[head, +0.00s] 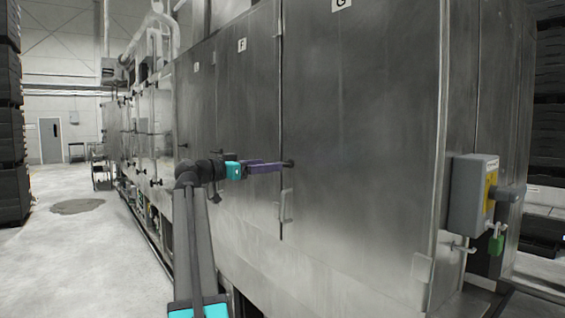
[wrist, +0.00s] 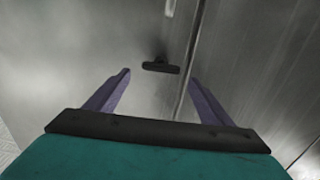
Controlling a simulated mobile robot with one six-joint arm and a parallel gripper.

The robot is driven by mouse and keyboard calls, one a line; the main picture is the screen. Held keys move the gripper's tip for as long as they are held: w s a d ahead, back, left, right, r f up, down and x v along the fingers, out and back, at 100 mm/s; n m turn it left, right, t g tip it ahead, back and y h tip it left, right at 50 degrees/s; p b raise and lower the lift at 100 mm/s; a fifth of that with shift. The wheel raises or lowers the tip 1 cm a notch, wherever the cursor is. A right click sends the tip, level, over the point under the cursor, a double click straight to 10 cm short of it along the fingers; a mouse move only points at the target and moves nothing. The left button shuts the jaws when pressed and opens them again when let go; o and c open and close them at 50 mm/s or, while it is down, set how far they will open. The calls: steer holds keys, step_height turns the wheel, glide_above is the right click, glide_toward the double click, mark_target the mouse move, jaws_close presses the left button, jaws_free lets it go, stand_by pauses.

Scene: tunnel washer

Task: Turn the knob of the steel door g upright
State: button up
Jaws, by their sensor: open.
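The steel door g (head: 360,130) is the large panel with the G label at the top in the head view. Its small black knob (head: 288,163) sits near the left edge. In the wrist view the knob (wrist: 161,68) is a dark bar on a short stem, lying crosswise, roughly at right angles to the door seam. My gripper (head: 268,167) reaches toward the knob from the left. In the wrist view my gripper (wrist: 159,77) is open and empty, with one purple finger on each side of the knob and the bar's ends facing them. The knob appears just beyond the fingertips, apart from both.
Door F (head: 235,90) adjoins on the left. A grey switch box (head: 472,195) is at the right end of the washer. The floor (head: 75,250) at left is clear; dark stacked crates (head: 10,120) stand beyond.

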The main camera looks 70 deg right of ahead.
mark_target(285, 164)
steer(key=p+x, duration=0.2)
steer(key=x, duration=0.6)
steer(key=shift+a, duration=0.1)
steer(key=shift+c, duration=0.4)
steer(key=c, duration=1)
